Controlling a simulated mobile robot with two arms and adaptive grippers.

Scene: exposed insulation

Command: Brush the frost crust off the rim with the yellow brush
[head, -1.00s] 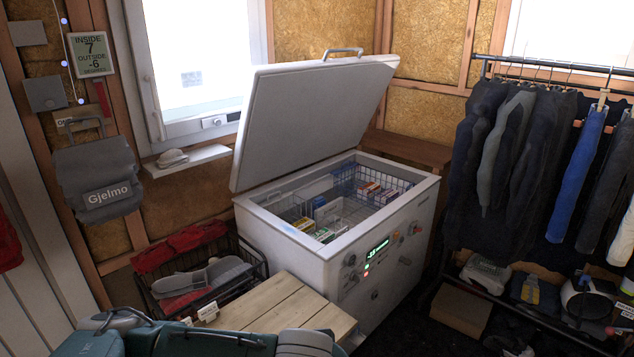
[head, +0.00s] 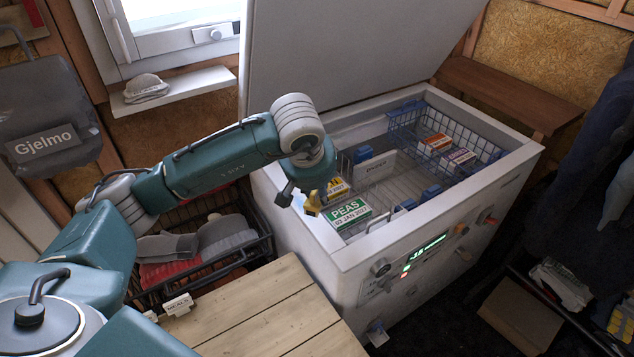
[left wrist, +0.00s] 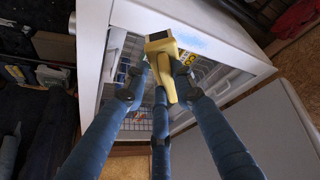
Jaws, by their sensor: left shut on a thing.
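The chest freezer (head: 400,255) stands open, its lid (head: 340,50) raised. My left gripper (head: 299,197) is over the freezer's near-left rim, shut on the yellow brush (head: 313,205), which is mostly hidden in the head view. In the left wrist view the brush (left wrist: 165,75) sits between the fingers, with its broad yellow head toward the rim. A pale bluish-white patch, looking like the frost crust (left wrist: 200,38), lies on the white rim just beyond the brush head. I cannot tell whether the bristles touch it. My right gripper is not in view.
Inside the freezer are wire baskets (head: 470,135), a green peas box (head: 350,212) and other boxes. A wall shelf (head: 180,88) is below the window.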

